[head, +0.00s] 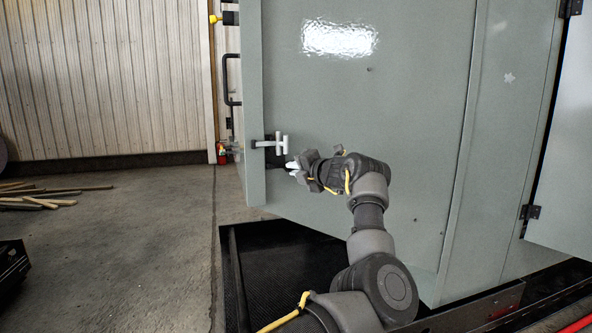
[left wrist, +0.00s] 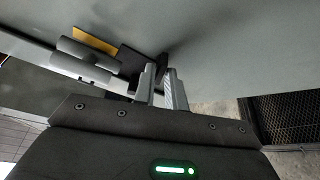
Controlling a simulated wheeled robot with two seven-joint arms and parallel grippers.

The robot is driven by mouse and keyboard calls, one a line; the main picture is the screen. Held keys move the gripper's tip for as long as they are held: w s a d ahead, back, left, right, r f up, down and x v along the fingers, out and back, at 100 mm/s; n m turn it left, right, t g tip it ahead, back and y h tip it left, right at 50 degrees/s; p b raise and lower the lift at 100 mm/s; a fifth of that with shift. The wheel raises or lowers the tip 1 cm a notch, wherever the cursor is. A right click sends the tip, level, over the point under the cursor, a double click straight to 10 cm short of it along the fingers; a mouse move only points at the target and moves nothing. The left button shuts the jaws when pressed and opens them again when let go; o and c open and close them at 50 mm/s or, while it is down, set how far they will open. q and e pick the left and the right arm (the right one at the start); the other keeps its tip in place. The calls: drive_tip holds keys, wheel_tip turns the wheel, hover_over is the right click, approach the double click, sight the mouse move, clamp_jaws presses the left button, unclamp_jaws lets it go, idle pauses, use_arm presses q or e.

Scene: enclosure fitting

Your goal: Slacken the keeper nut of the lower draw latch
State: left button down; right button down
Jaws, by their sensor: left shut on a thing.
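The lower draw latch (head: 270,143) is on the left edge of the grey-green cabinet door, with a pale T-shaped handle (head: 281,145) and a dark backing plate. My left gripper (head: 291,165) is just below and right of the handle, at the dark plate. In the left wrist view the latch's pale bars (left wrist: 85,62) lie left of my left gripper's fingers (left wrist: 160,80). These fingers reach to the dark plate (left wrist: 130,61) and are shut on the keeper nut, which is mostly hidden between the tips. My right gripper is not in view.
The cabinet door (head: 370,130) fills the middle, with a black handle (head: 230,80) at its left. A black mesh mat (head: 285,275) lies below. Wooden sticks (head: 45,197) and a black box (head: 12,265) lie at the left. The concrete floor between is clear.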

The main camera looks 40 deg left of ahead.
use_arm(q)
drive_tip(key=shift+s+n+t+h, duration=0.1)
drive_tip(key=shift+n+t+h, duration=0.15)
drive_tip(key=shift+n+h, duration=0.6)
drive_tip(key=shift+s+n+t+h, duration=0.1)
drive_tip(key=shift+n+t+h, duration=0.2)
drive_tip(key=shift+n, duration=1.05)
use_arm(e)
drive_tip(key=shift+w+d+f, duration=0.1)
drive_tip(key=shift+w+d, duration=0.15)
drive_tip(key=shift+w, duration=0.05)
use_arm(q)
drive_tip(key=shift+f, duration=0.1)
drive_tip(key=c, duration=1.5)
unclamp_jaws()
drive_tip(key=shift+a, duration=0.15)
drive_tip(key=shift+o, duration=0.2)
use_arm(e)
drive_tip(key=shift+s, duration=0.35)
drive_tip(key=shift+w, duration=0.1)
